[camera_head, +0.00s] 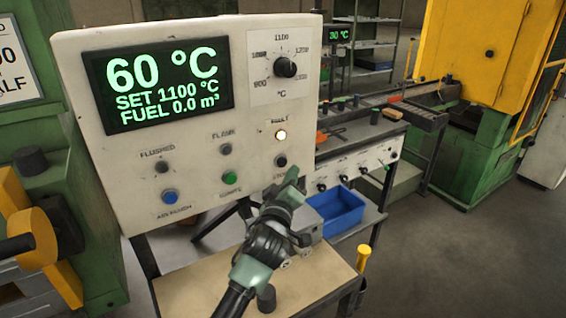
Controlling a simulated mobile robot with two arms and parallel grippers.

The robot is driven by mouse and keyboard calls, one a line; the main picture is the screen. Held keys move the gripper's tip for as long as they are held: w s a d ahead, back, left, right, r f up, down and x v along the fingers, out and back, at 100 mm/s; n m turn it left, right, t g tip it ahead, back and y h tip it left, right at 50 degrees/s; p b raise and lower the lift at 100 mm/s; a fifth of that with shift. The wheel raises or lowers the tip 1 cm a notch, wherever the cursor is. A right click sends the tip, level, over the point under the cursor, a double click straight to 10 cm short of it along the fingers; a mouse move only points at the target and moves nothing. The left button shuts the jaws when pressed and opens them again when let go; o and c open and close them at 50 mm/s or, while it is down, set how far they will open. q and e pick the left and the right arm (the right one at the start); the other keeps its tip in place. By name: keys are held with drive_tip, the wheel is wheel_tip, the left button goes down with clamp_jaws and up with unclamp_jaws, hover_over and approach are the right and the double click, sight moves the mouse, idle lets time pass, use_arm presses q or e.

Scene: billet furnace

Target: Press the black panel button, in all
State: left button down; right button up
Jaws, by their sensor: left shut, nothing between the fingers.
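The white control panel (215,130) stands tilted in the picture, with a lit display reading 60 °C, SET 1100 °C and FUEL 0.0 m³. The black button (280,160) sits at the panel's lower right, under the lit FAULT lamp (280,135). My left gripper (291,175) reaches up from the bottom, fingers shut and empty. Its tips appear just below and right of the black button in the picture, partly covering the label under it. I cannot tell whether they touch the panel. My right gripper is not in view.
A green button (230,178) and a blue button (169,196) lie left along the panel's lower row. A black dial (285,67) is above. A blue bin (336,208) stands behind my gripper at right. A wooden-topped table (318,275) is below; green machinery flanks the left.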

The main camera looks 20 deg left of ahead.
use_arm(q)
drive_tip(key=shift+w+a, duration=0.5)
drive_tip(key=shift+a, duration=0.1)
idle(0.7)
drive_tip(key=shift+a, duration=0.1)
idle(1.0)
drive_tip(key=shift+w+a, duration=0.25)
drive_tip(key=shift+w+a, duration=0.25)
drive_tip(key=shift+a, duration=0.05)
idle(0.9)
drive_tip(key=shift+s+d, duration=0.55)
drive_tip(key=shift+d, duration=0.05)
